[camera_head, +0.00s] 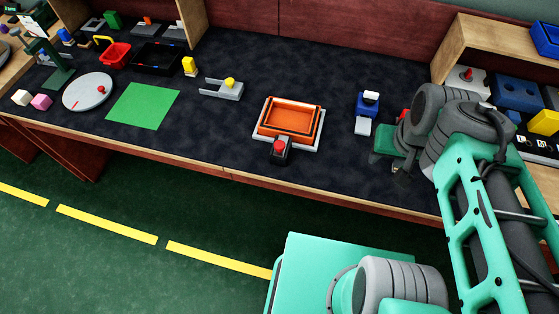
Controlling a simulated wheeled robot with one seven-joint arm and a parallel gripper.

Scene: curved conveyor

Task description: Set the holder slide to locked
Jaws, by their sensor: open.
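No part is clearly marked as the holder slide. A blue upright piece with a white top (368,103) stands on the dark table right of centre, with a small pale block (363,127) at its front. A grey channel-shaped fixture (212,88) with a yellow knob (230,83) lies left of centre. I cannot tell which of these has the slide, or its setting. My gripper (400,169) is low over the table's right front, right of the blue piece and apart from it. It is open; my arm hides much of it.
An orange tray (290,136) sits mid-table with a red button box (280,150) before it. A green mat (142,106), a round grey disc (87,92) and a red basket (115,55) are left. Wooden shelving (490,45) stands right. Dark table behind the orange tray is clear.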

